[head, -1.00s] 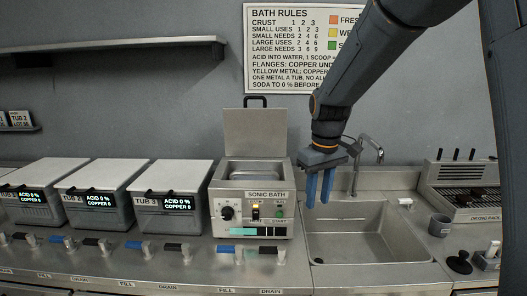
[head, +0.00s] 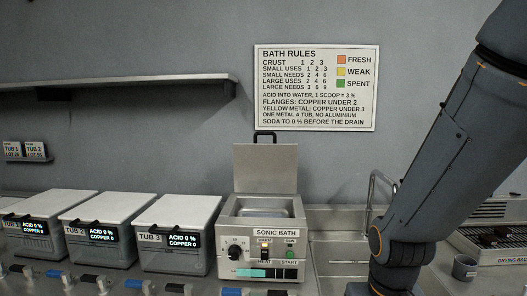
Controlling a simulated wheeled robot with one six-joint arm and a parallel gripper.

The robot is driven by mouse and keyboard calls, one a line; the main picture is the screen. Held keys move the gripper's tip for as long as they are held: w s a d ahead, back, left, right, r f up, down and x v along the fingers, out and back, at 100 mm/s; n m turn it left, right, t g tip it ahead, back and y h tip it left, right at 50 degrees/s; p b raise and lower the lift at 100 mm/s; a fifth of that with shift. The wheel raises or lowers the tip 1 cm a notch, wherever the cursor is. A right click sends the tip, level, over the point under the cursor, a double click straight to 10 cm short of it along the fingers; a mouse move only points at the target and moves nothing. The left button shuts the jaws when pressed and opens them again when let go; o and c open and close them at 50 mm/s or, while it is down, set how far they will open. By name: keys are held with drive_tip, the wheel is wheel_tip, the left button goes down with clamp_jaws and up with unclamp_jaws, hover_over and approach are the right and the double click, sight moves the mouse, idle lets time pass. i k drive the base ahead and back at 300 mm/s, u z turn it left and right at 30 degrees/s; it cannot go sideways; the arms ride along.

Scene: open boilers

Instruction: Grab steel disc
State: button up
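I cannot make out a steel disc in this view. My arm (head: 440,150) comes down on the right side, and its wrist (head: 400,255) reaches the bottom edge in front of the sink (head: 335,250). My gripper's fingers are below the picture, so their state and anything between them are hidden. The sonic bath (head: 264,272) stands left of the wrist with its lid (head: 265,170) raised. The inside bottom of its basin (head: 262,212) is hidden.
Several lidded tubs, including tub 3 (head: 178,235), stand in a row at left, showing acid 0 %. A drying rack (head: 500,240) with dark items and a grey cup (head: 464,267) are at right. A wall shelf (head: 130,90) hangs upper left.

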sight(487, 239)
drive_tip(key=z, duration=3)
drive_tip(key=i, duration=2)
drive_tip(key=u, duration=2.95)
